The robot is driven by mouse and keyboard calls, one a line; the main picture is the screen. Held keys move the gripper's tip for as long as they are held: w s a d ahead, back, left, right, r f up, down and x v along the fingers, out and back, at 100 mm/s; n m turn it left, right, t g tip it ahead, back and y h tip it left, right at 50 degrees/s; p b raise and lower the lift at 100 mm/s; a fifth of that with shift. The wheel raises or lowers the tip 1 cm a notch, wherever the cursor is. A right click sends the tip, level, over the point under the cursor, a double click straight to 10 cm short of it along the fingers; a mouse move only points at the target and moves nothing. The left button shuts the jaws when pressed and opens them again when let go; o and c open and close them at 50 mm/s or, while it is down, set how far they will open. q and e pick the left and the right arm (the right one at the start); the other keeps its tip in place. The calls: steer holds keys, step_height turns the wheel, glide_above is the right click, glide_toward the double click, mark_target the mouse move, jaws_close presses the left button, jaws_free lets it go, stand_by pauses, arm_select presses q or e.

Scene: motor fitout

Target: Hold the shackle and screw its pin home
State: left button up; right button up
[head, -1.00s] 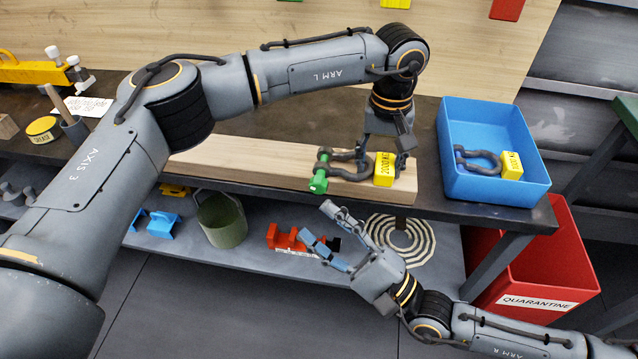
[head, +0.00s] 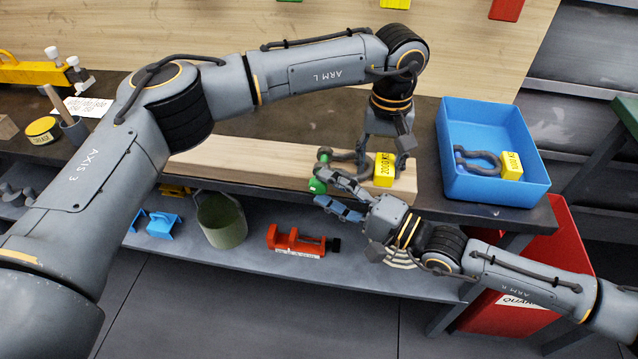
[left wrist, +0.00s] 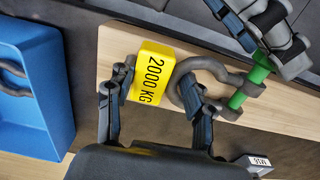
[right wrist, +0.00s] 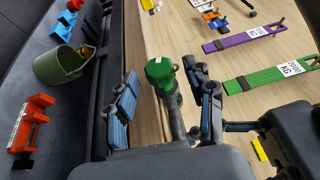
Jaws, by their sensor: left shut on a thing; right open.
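The shackle (head: 345,158) is a dark grey bow with a yellow block marked 2000 KG (left wrist: 150,72), held above or on a pale wooden beam. My left gripper (head: 386,150) is shut on it; in the left wrist view one finger is at the yellow block's outer side and the other is inside the bow. The pin has a green head (right wrist: 160,72), and its green shank (left wrist: 248,85) shows between the shackle's ears. My right gripper (right wrist: 165,95) is open, with one finger on each side of the green head; contact cannot be told.
The wooden beam (head: 240,163) lies along the bench's front edge. A blue bin (head: 490,112) on the right holds another shackle (head: 480,160) with a yellow block.

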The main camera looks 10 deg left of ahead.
steer(key=shift+x, duration=1.25)
jaws_close()
